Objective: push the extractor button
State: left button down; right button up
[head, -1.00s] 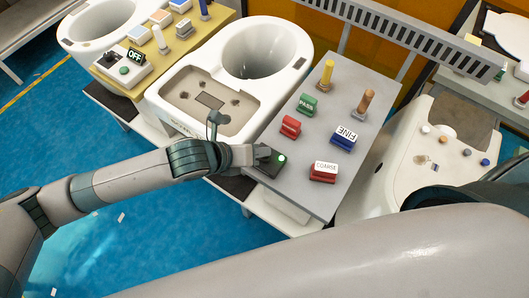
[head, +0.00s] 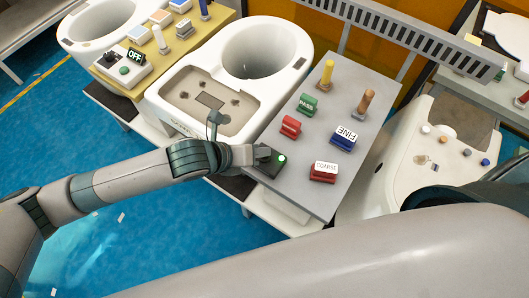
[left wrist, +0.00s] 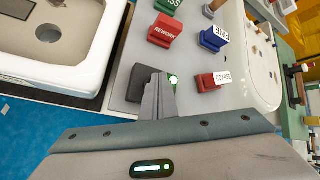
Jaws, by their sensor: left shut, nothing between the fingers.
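A small dark box with a lit green button (head: 282,158) sits at the near left edge of the grey panel (head: 323,103). My left gripper (head: 268,155) is shut and empty, with its fingertips over this box, close beside the button. The left wrist view shows the closed fingers (left wrist: 160,79) over the dark box, with the lit green button (left wrist: 173,79) just right of the tips. I cannot tell whether the fingers touch the button. No label naming the extractor is readable. My right gripper is out of view.
The panel carries a red block (head: 290,126), a green PASS block (head: 307,105), a blue FINE block (head: 343,138), a red COARSE block (head: 323,171) and two upright handles. An OFF box (head: 124,69) with another green button stands farther left.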

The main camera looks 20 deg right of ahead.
pick_arm(q)
jog(key=shift+f, duration=0.5)
dwell(0.4)
jog(key=shift+r+p, duration=0.3)
jog(key=shift+p, duration=0.05)
jog(key=shift+r, duration=0.15)
notch_tip(320, 180, up, 4)
jog(key=p, duration=0.3)
jog(key=shift+p, duration=0.35)
jog(key=shift+r+p, duration=0.95)
jog(key=shift+r, duration=0.05)
